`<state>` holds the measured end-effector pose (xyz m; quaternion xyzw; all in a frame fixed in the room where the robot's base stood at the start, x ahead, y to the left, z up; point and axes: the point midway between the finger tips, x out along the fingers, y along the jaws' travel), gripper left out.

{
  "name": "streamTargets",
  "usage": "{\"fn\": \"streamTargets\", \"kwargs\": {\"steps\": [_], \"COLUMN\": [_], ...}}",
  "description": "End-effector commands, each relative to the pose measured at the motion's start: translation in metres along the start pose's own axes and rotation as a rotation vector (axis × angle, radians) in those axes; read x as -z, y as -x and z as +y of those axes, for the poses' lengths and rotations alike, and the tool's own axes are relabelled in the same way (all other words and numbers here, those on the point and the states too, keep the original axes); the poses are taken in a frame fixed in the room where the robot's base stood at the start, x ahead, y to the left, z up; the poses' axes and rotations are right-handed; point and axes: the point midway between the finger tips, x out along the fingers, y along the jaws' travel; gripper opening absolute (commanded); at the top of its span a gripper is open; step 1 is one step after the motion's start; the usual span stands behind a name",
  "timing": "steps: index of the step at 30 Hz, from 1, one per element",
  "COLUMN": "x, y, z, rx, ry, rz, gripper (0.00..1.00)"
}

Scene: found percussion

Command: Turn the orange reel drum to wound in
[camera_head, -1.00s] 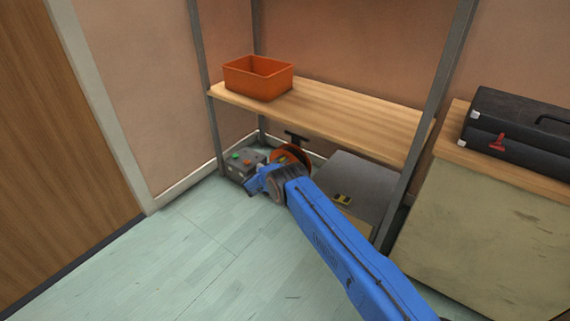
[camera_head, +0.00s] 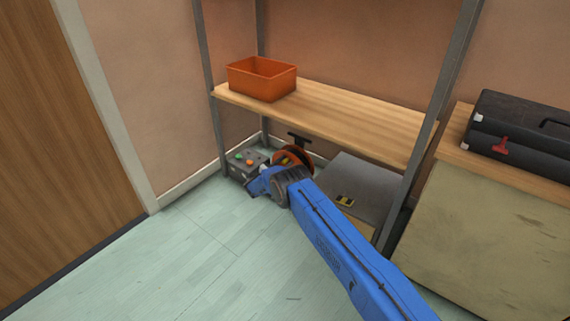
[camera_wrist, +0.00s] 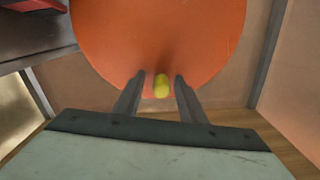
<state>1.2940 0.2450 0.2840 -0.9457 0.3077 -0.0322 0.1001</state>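The orange reel drum (camera_head: 307,155) stands low under the wooden shelf, partly hidden behind my blue arm in the head view. In the wrist view its round orange face (camera_wrist: 160,35) fills the top middle. A small yellow knob (camera_wrist: 162,87) sits near the drum's lower edge. My gripper (camera_wrist: 159,80) has its two grey fingers apart, one on each side of the knob. Gaps show between the fingers and the knob, so it is not gripped. In the head view the fingers are hidden by my wrist.
A grey box with green and orange buttons (camera_head: 247,162) stands left of the reel. A grey panel (camera_head: 362,184) is to its right. The shelf (camera_head: 350,118) with an orange bin (camera_head: 262,79) is above, between metal posts. Floor is clear in front.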

Motion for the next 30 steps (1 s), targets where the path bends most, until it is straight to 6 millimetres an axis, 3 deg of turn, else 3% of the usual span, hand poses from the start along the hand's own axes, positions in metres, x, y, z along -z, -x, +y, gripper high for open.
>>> {"fn": "streamTargets", "kwargs": {"steps": [5,21,30], "x": [0.001,0.000,0.000], "y": [0.017,0.123,0.165], "z": [-0.001,-0.001,0.000], "rx": [0.002,0.003,0.001], "ry": [0.001,0.001,0.001], "rz": [0.000,0.000,0.000], "gripper": [0.37,0.37,0.37]}}
